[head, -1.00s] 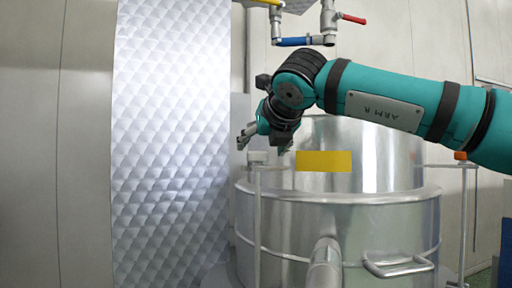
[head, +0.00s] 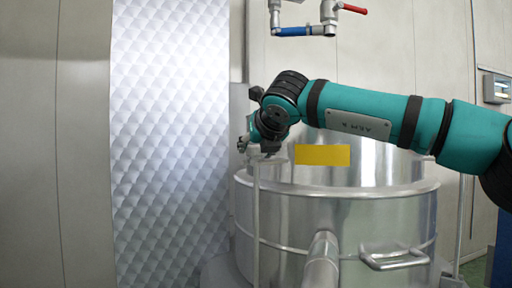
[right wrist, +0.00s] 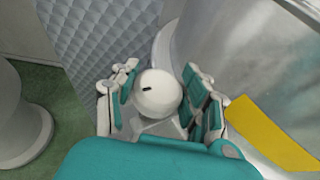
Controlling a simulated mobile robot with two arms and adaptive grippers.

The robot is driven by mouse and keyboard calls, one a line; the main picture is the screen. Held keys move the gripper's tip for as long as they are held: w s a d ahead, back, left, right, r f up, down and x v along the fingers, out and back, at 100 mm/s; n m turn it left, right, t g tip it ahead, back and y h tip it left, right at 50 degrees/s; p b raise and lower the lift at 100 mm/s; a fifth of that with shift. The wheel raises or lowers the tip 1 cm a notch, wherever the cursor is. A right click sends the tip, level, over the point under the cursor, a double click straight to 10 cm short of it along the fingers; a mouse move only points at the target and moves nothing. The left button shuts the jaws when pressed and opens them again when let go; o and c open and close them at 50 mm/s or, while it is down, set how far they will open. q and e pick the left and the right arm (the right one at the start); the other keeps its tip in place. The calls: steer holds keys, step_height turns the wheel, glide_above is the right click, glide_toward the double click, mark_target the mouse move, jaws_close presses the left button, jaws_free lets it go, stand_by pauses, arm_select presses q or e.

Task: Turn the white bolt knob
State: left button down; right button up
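The white bolt knob (right wrist: 157,93) shows in the right wrist view as a round white head with a small dark slot, between the two fingers of my right gripper (right wrist: 159,74). The fingers stand on either side of it, with narrow gaps; I see no clear contact. In the head view my right gripper (head: 256,150) points down and left at the top of a thin post (head: 256,215) in front of the steel vat (head: 335,215). There the knob cannot be made out behind the fingers. My left gripper is not in view.
The vat has a yellow label (head: 322,155), a side handle (head: 395,260) and a front pipe (head: 321,262). A quilted metal panel (head: 165,150) stands left. Pipes with a blue handle (head: 300,31) and a red handle (head: 353,9) hang above.

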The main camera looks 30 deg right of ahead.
steer(key=c, duration=0.4)
